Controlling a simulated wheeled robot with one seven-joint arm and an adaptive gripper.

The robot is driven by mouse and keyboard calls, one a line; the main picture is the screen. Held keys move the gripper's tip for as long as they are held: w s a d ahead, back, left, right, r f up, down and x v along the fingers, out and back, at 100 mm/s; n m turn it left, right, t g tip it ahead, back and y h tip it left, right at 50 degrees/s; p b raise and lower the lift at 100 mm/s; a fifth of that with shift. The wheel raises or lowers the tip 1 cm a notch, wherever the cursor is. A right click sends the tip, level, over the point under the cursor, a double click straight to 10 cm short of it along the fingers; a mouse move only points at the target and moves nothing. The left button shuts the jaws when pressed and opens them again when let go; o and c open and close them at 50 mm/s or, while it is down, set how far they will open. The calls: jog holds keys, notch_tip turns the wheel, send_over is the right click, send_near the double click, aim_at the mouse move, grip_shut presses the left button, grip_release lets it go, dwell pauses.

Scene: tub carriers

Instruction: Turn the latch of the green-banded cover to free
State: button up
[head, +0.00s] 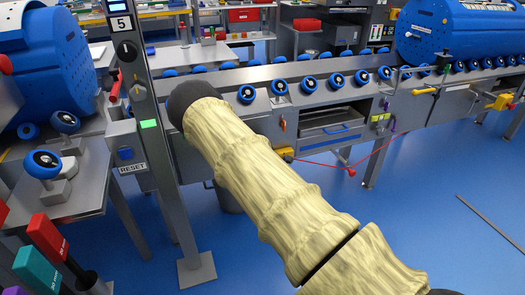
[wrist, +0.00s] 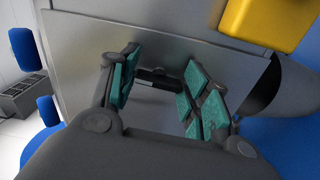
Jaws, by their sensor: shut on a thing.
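In the wrist view my gripper (wrist: 160,92) faces a grey metal panel, with teal pads on both fingers. It is shut on a small dark part (wrist: 158,74) that shows only partly between the pads, with a pale strip below it. I cannot tell whether this part is the latch. No green band or cover is clear in the wrist view. In the head view my pale-sleeved arm reaches toward the conveyor and hides my gripper and whatever it touches. I cannot pick out the green-banded cover there.
A grey post (head: 150,130) with a green light stands left of my arm. A conveyor (head: 320,72) with blue-rimmed rollers runs behind. A yellow block (wrist: 268,18) is close to my gripper at upper right. Blue floor (head: 420,220) is open at right, apart from a thin rod.

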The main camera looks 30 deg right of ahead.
jog(key=shift+n, duration=0.5)
jog(key=o, duration=1)
jog(key=v, duration=1.2)
jog(key=shift+f, duration=0.1)
